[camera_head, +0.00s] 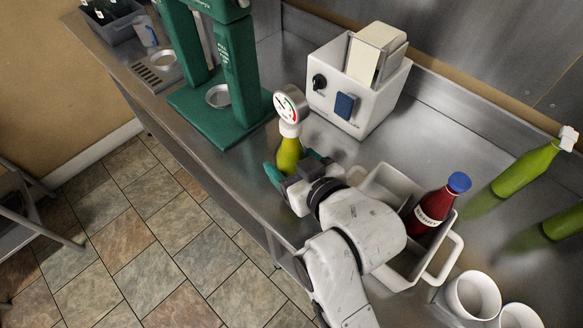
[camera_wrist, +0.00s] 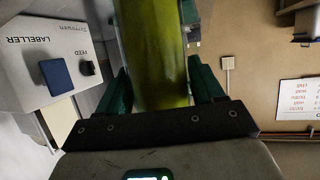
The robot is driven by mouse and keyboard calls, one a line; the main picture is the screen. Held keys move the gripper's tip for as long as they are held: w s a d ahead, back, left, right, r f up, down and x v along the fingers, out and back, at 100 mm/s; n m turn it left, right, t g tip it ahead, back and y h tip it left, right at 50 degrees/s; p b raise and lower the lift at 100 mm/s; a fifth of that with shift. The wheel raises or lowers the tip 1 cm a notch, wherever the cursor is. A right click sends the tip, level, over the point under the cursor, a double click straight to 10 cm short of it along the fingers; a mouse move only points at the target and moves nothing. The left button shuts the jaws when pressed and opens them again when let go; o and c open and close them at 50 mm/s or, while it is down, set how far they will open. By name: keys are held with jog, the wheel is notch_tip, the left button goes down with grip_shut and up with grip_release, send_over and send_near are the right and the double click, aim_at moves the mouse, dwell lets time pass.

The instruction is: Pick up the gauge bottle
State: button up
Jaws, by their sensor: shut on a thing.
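The gauge bottle (camera_head: 289,153) is a yellow-green bottle with a white collar and a round dial gauge (camera_head: 290,104) on top. It stands out in front of the green press-like stand in the head view, about upright. My gripper (camera_head: 291,172) is shut around its body, with green fingers on both sides. In the wrist view the green glass of the bottle (camera_wrist: 152,50) fills the gap between my fingers (camera_wrist: 155,88). The bottle's base is hidden behind my gripper in the head view, so I cannot tell whether it touches the counter.
A white labeller (camera_head: 356,85) stands behind the bottle, and the green stand (camera_head: 236,80) is left. A white caddy (camera_head: 441,262) holding a red bottle (camera_head: 436,203) is right of my gripper. Green bottles (camera_head: 524,168) and white cups (camera_head: 472,296) are farther right. The counter's front edge is close.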

jog(key=s+r, duration=0.1)
jog(key=r, duration=0.1)
jog(key=s+r, duration=0.2)
jog(key=shift+s+a+r, duration=0.1)
jog(key=shift+s+r, duration=0.05)
jog(key=shift+s, duration=0.1)
jog(key=p, duration=0.3)
send_near(284, 164)
jog(key=s+a+r, duration=0.1)
jog(key=s+a, duration=0.1)
jog(key=a, duration=0.3)
jog(key=shift+s+a, duration=0.1)
jog(key=shift+s, duration=0.3)
